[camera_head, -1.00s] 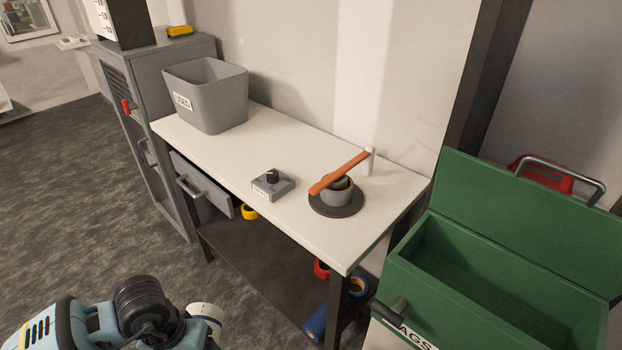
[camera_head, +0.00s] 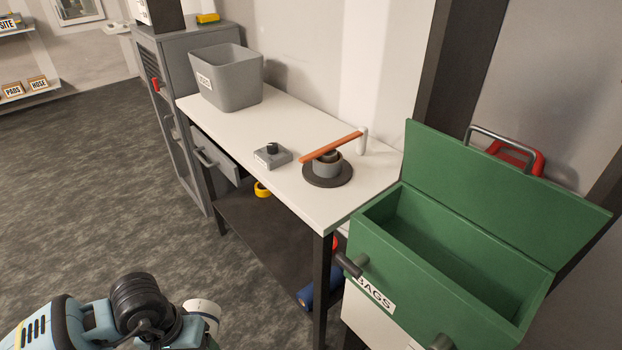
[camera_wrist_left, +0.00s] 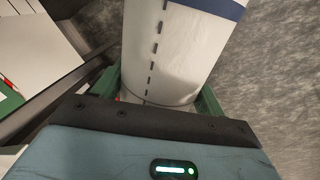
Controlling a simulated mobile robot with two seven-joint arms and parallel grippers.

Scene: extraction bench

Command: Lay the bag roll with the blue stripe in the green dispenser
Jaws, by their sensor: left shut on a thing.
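The bag roll (camera_wrist_left: 185,45) is white with a row of dark dashes and a blue stripe near its top edge in the left wrist view. My left gripper (camera_wrist_left: 155,98) is shut on it, with green fingers on either side. In the head view my left arm is low at the left, over the floor and well apart from the dispenser; its fingertips are not clear there. The green dispenser (camera_head: 413,277) with a BAGS label stands at the right with its lid (camera_head: 500,185) up. The visible inside of its trough is empty. My right gripper is out of view.
Floor (camera_head: 100,180) is clear at left.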

